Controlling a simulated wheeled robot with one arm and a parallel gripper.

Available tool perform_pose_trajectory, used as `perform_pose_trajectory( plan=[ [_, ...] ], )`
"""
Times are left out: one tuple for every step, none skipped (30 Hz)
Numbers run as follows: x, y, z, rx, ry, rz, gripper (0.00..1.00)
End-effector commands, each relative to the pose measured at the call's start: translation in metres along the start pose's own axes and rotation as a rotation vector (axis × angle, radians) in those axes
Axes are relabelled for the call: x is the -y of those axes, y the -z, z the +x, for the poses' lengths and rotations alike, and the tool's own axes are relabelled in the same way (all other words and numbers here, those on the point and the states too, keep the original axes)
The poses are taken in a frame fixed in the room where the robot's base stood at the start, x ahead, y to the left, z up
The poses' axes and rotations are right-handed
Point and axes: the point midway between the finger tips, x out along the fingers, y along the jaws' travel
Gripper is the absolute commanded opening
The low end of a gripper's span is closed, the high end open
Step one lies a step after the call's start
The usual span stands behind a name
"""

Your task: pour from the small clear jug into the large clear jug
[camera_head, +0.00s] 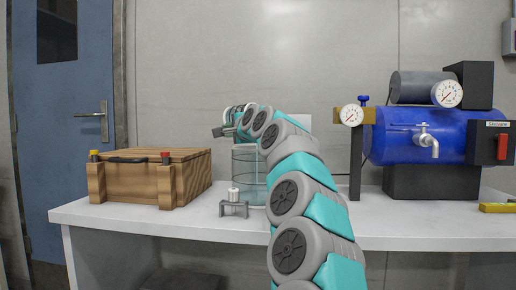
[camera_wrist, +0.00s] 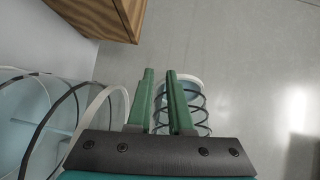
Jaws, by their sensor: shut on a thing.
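The large clear jug (camera_head: 244,170) stands upright on the white bench, partly hidden behind my arm. Its ringed wall fills the left of the wrist view (camera_wrist: 62,125). My gripper (camera_wrist: 160,74) is shut on the small clear jug (camera_wrist: 197,104), whose dark rings and pale rim show just beyond the right green finger. In the head view the small clear jug (camera_head: 230,113) is held above the large jug's rim and looks tilted. I cannot see any liquid stream, or how full either jug is.
A wooden crate (camera_head: 150,178) stands left on the bench (camera_head: 200,222). A small grey stand (camera_head: 233,209) with a white cylinder (camera_head: 233,194) is in front of the large jug. A blue tank (camera_head: 405,137) with gauges and a tap stands right.

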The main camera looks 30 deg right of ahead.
Motion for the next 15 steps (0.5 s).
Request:
perform_pose_trajectory(
  plan=[
    [0.0007, 0.0004, -0.0005, 0.000, 0.004, 0.001, 0.00],
    [0.0009, 0.0007, -0.0005, 0.000, 0.006, 0.002, 0.00],
    [0.0014, 0.0008, -0.0007, 0.000, 0.009, 0.003, 0.00],
    [0.0017, 0.0011, -0.0009, -0.001, 0.011, 0.004, 0.00],
    [0.0020, 0.0013, -0.0011, -0.001, 0.013, 0.005, 0.00],
    [0.0024, 0.0015, -0.0013, -0.001, 0.015, 0.005, 0.00],
    [0.0027, 0.0017, -0.0015, -0.001, 0.017, 0.006, 0.00],
    [0.0029, 0.0018, -0.0015, -0.001, 0.018, 0.007, 0.00],
    [0.0033, 0.0021, -0.0018, -0.001, 0.021, 0.007, 0.00],
    [0.0036, 0.0022, -0.0020, -0.001, 0.023, 0.008, 0.00],
    [0.0038, 0.0024, -0.0021, -0.001, 0.024, 0.009, 0.00],
    [0.0041, 0.0026, -0.0023, -0.001, 0.027, 0.010, 0.00],
    [0.0044, 0.0028, -0.0025, -0.001, 0.029, 0.010, 0.00],
    [0.0046, 0.0030, -0.0027, -0.001, 0.030, 0.011, 0.00],
    [0.0050, 0.0032, -0.0029, -0.001, 0.033, 0.012, 0.00]
  ],
)
